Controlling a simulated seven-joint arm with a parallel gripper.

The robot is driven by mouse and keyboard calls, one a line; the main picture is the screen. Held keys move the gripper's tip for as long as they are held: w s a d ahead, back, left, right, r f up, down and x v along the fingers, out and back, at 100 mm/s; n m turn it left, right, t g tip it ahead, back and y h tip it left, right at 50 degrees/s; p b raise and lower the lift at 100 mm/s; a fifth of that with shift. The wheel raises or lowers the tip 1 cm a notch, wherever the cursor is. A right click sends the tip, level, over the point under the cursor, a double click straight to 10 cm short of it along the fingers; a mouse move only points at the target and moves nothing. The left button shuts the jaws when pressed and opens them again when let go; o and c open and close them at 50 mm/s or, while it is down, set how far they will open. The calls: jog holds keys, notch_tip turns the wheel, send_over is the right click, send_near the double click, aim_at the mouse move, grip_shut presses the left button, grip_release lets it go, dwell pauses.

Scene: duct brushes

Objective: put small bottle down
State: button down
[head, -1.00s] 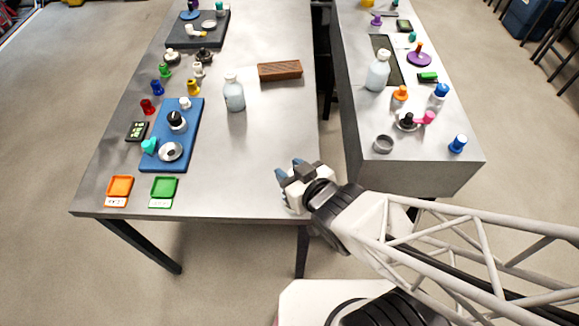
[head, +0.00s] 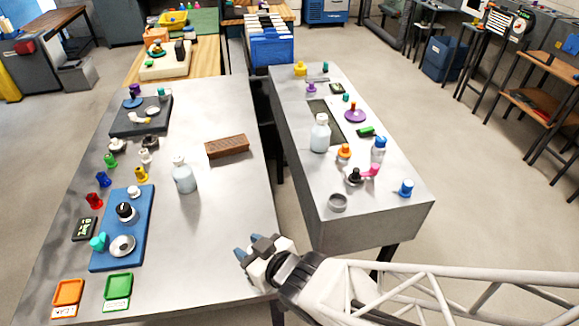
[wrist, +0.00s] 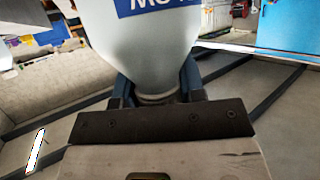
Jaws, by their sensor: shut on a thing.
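My gripper (head: 246,254) is over or beside the front right corner of the left table (head: 215,235). Its fingers point left in the head view. In the wrist view the fingers (wrist: 158,92) are shut on the narrow neck of a pale bottle (wrist: 155,45) with a blue label. The bottle's body widens away from the fingers and runs out of the top of the frame. I cannot pick out this held bottle in the head view, nor tell how far it is from the tabletop.
Another pale bottle (head: 185,176) stands on the left table, near a brown brick (head: 227,146) and a blue tray (head: 136,205). A third bottle (head: 320,135) stands on the right table (head: 300,185) among small items. The left table's front right area is bare. A gap separates the tables.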

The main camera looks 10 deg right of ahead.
jog(key=shift+w+r, duration=0.1)
jog(key=w+d+r+m+t+h, duration=0.1)
jog(key=w+d+r, duration=0.2)
jog(key=w, duration=0.7)
jog(key=w+d+r+m+h, duration=0.1)
jog(key=w+d+r, duration=0.15)
jog(key=w, duration=0.85)
jog(key=w+d+r+m+t+h, duration=0.1)
jog(key=w+d+r+m+h, duration=0.2)
jog(key=w, duration=0.7)
jog(key=w+d+r+m+h, duration=0.1)
jog(key=w+d+m+h, duration=0.1)
jog(key=w+d, duration=2.4)
jog(key=shift+d+r+t+h, duration=0.35)
jog(key=shift+d+t+h, duration=0.05)
jog(key=shift+f, duration=0.1)
notch_tip(320, 180, down, 6)
